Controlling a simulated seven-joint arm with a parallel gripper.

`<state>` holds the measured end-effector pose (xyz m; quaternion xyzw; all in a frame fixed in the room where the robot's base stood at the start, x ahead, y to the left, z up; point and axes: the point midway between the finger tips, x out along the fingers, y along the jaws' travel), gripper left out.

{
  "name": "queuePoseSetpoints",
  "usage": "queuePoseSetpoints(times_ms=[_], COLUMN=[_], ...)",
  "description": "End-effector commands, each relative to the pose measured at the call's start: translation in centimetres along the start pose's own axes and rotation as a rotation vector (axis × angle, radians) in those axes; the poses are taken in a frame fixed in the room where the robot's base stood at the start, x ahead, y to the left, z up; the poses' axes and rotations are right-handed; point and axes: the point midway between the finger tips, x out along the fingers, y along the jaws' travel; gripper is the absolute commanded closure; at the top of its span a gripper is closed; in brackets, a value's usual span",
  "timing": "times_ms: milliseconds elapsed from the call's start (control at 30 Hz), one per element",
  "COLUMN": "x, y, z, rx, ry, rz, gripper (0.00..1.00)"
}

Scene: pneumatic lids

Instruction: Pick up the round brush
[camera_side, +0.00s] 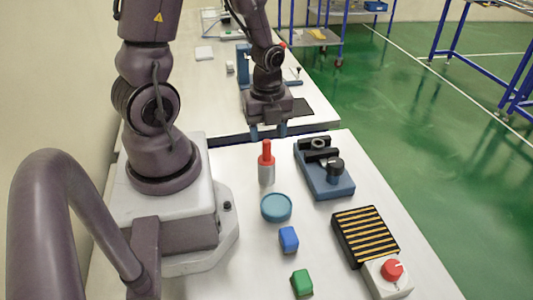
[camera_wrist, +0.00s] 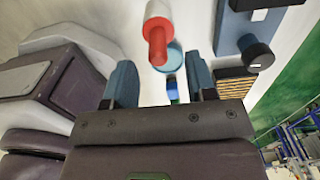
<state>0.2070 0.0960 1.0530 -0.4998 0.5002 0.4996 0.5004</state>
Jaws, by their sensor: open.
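An upright cylinder with a red handle-like top and a grey lower part (camera_side: 266,172) stands on the white table; it looks like the round brush, though no bristles can be made out. In the wrist view its red end (camera_wrist: 157,45) points toward the camera, ahead of and between the fingers. My gripper (camera_side: 268,131) is open and empty. In the side view it is beyond the brush, with its blue fingers pointing down. In the wrist view the gripper (camera_wrist: 161,82) has its two blue fingers wide apart, with the brush not touching either.
A round blue dish (camera_side: 276,207), blue block (camera_side: 289,239) and green block (camera_side: 302,282) lie nearer the side camera. To the right are a blue fixture with a black knob (camera_side: 335,168), a black-and-yellow striped panel (camera_side: 352,240) and a red knob (camera_side: 392,269) on a white box.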

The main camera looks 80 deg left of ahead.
Motion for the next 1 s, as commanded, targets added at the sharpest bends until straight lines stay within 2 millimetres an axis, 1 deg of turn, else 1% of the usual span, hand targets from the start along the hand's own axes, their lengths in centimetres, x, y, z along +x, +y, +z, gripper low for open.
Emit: queuePoseSetpoints(times_ms=[133, 300, 433, 567, 800, 867, 900, 967, 1000], x=[1.0, 3.3, 4.6, 5.2, 5.2, 5.2, 5.2, 5.2, 5.2], y=[0.1, 0.4, 0.3, 0.3, 0.2, 0.2, 0.2, 0.2, 0.2], z=[-0.1, -0.2, -0.2, -0.1, -0.1, -0.1, -0.1, -0.1, -0.1], rx=[0.001, -0.001, 0.000, -0.001, -0.001, -0.001, -0.001, -0.001, -0.001], ry=[0.002, 0.003, 0.002, 0.000, 0.000, 0.000, 0.000, 0.000, 0.000], rz=[0.004, 0.007, 0.004, 0.001, 0.000, 0.000, 0.000, 0.000, 0.000], gripper=[0.49, 0.49, 0.49, 0.49, 0.49, 0.63, 0.72, 0.86, 0.95])
